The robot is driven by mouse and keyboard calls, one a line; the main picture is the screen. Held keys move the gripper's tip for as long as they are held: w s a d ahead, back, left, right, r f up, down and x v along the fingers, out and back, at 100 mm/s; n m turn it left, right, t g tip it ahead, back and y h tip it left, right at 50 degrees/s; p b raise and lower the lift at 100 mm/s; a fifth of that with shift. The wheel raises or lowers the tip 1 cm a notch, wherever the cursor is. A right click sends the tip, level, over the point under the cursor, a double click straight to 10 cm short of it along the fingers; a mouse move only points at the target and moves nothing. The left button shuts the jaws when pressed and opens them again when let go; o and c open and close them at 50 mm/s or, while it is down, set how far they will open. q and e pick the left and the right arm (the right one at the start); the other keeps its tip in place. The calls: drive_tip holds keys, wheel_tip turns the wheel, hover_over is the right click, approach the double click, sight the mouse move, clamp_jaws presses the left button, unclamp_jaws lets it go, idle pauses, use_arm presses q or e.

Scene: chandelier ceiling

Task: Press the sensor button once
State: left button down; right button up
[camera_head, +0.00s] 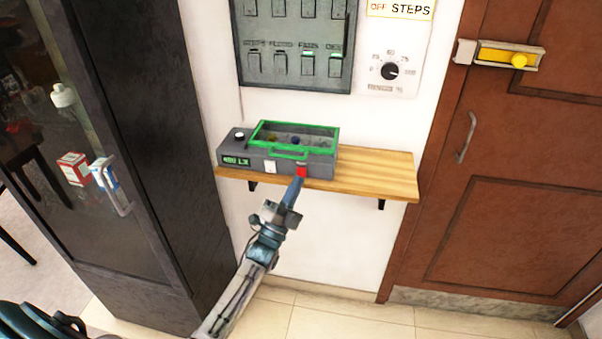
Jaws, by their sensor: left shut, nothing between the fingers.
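A grey sensor box (238,170) with a green-framed clear lid stands on a wooden wall shelf. A small green display at its front left shows text that seems to read a number and "LX". On its front are a white switch (270,166) and a red button (302,171) to the right. My left gripper (299,184) is shut and empty, its tip just below and at the red button. I cannot tell whether the tip touches the button. My right gripper is not in view.
The shelf (385,172) is clear on its right. A switch panel (296,45) and a dial plate (391,70) are on the wall above. A dark glass-door cabinet (165,130) stands left, a brown door (500,200) with a yellow latch right.

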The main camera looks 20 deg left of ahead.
use_arm(q)
drive_tip(key=s, duration=0.2)
drive_tip(key=s+d+p, duration=0.1)
drive_tip(key=s, duration=0.1)
drive_tip(key=shift+s, duration=0.35)
idle(0.6)
